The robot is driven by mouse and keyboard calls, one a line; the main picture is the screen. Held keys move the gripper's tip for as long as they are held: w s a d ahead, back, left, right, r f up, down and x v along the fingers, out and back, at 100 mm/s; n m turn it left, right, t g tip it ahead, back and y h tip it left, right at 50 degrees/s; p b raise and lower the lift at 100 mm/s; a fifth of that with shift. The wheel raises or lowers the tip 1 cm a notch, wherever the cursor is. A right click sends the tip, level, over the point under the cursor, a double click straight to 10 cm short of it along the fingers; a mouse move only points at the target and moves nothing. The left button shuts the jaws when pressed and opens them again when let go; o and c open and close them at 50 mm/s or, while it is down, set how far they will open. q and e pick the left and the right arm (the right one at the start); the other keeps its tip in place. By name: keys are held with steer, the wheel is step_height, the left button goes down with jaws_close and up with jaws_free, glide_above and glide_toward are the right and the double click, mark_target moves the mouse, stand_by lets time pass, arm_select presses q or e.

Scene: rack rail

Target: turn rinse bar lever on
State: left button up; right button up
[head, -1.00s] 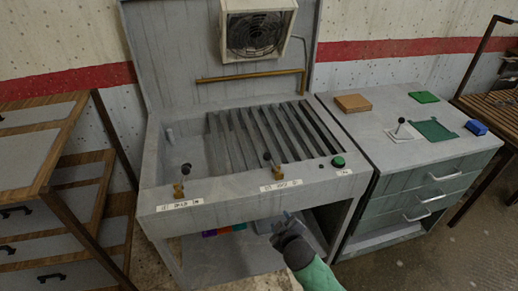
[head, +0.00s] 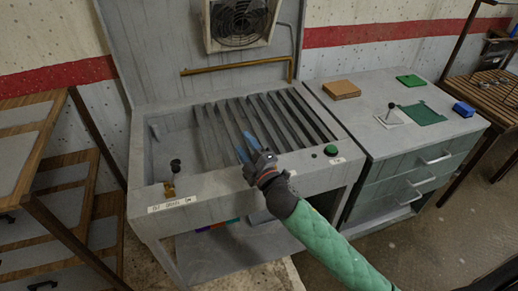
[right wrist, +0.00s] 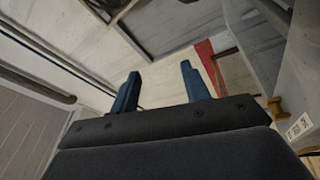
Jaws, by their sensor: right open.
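A lever (head: 174,168) with a black knob and brass base stands upright at the front left edge of the grey basin bench (head: 215,198). The white label (head: 172,203) below it is too small to read surely. My right gripper (head: 243,146) is open and empty over the front middle of the bench. It covers the place of the second lever, which I cannot see in the head view. In the right wrist view my two blue fingers (right wrist: 158,80) stand apart with nothing between them. A brass fitting (right wrist: 276,106) and a white label (right wrist: 300,128) show at the right there.
A brass pipe (head: 235,66) runs along the back panel under a fan box (head: 241,28). A green button (head: 331,150) is at the bench's right front.

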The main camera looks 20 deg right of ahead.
steer(key=s+a+r+n+g+y, duration=0.1)
steer(key=a+r+n+g+y, duration=0.6)
steer(key=n, duration=0.6)
steer(key=a+r+n+g+y, duration=0.25)
steer(key=n+g+y, duration=0.25)
steer(key=n+y, duration=0.5)
steer(key=w+d+f+n+g+h, duration=0.3)
steer(key=d+f+n+g+h, duration=0.1)
steer(key=d+n+h, duration=0.5)
steer(key=w+d+f+n+g+h, duration=0.2)
steer(key=d+f+n+g+h, duration=0.25)
steer(key=d+n+h, duration=0.4)
steer(key=p+x, duration=0.3)
steer(key=x, duration=0.2)
steer(key=shift+w+f, duration=0.1)
steer(key=shift+f, duration=0.3)
arm_select(q)
step_height(320, 180, down, 8)
steer(key=s+a, duration=0.1)
steer(key=a, duration=0.1)
steer(key=shift+s+r+t, duration=0.15)
steer(key=shift+r+t, duration=0.05)
steer(key=shift+t, duration=0.2)
arm_select(e)
steer(key=shift+x, duration=0.85)
steer(key=shift+d, duration=0.1)
steer(key=shift+c, duration=0.4)
